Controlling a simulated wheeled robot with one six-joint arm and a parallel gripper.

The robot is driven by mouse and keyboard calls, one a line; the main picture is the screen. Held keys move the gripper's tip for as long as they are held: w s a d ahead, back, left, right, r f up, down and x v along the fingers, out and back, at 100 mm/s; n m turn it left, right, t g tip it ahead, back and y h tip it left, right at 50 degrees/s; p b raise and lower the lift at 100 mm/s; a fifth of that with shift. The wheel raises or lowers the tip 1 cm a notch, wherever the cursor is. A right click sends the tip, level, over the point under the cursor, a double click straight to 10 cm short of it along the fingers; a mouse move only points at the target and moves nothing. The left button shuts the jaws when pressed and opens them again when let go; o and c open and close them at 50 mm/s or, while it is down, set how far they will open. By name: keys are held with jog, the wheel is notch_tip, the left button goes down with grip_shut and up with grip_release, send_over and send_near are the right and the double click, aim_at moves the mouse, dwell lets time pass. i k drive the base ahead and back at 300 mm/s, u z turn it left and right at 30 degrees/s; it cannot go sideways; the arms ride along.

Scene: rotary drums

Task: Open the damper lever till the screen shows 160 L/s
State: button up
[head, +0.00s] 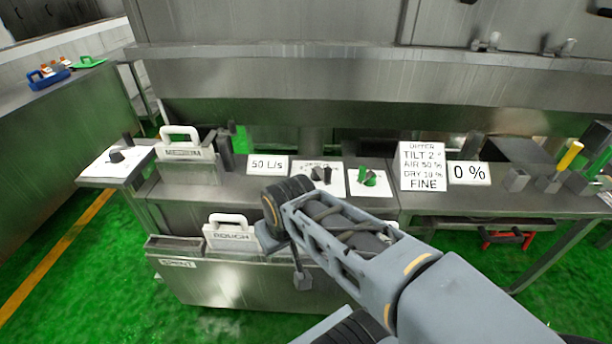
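The screen (268,164) reads 50 L/s and stands on the steel counter, left of the middle. A dark upright lever (225,150) stands just left of it; it may be the damper lever, but I see no readable label on it. My arm reaches in from the lower right. My gripper (302,280) hangs low in front of the counter, below and right of the screen, apart from the dark lever. Its fingers are small and partly hidden by the wrist, so I cannot tell whether they are open.
Right of the screen are a dark knob (320,174) and a green knob (369,178) on white plates. A sign (422,166) and a 0 % screen (469,173) stand further right, near a yellow-handled lever (569,156).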

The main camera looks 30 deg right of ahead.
aim_at(317, 174)
jog(key=u, duration=0.15)
jog(key=i, duration=0.35)
jog(key=z, duration=0.95)
